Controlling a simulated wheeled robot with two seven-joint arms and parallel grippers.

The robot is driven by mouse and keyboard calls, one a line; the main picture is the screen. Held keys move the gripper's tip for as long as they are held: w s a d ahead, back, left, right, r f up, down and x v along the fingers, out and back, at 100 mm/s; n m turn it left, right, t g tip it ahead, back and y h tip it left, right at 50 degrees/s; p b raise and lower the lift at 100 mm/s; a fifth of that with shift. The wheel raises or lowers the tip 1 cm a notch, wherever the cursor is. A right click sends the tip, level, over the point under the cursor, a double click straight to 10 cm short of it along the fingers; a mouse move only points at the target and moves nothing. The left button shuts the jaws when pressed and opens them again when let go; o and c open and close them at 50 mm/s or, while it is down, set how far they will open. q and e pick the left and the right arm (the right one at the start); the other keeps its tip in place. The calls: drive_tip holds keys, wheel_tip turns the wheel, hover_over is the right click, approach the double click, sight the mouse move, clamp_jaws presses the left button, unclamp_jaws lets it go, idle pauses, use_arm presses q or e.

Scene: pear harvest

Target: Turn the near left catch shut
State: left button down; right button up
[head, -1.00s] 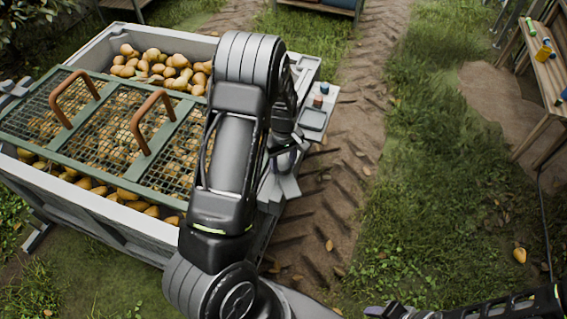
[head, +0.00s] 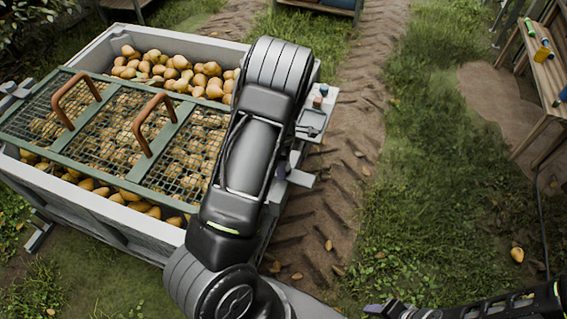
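A large grey bin (head: 110,232) full of pears stands at the left. A green-framed mesh lid (head: 45,142) with two brown handles lies over its near part. I cannot make out the near left catch; grey fittings (head: 12,90) show at the bin's left edge. My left arm reaches up across the bin's right end. Only a dark bit of my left gripper (head: 283,168) shows beside the arm, so its fingers are hidden. My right gripper (head: 385,309) is low at the bottom edge, away from the bin, partly cut off.
A small grey shelf (head: 311,121) with little items is at the bin's right end. A wooden bench (head: 545,72) stands at the far right. A rutted dirt track (head: 350,150) and open grass lie between. A loose pear (head: 517,254) lies on the grass.

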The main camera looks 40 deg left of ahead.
use_arm(q)
drive_tip(key=shift+n, duration=0.5)
drive_tip(key=c, duration=0.7)
unclamp_jaws()
wheel_tip(320, 180, up, 8)
drive_tip(key=shift+f, duration=0.1)
idle(0.4)
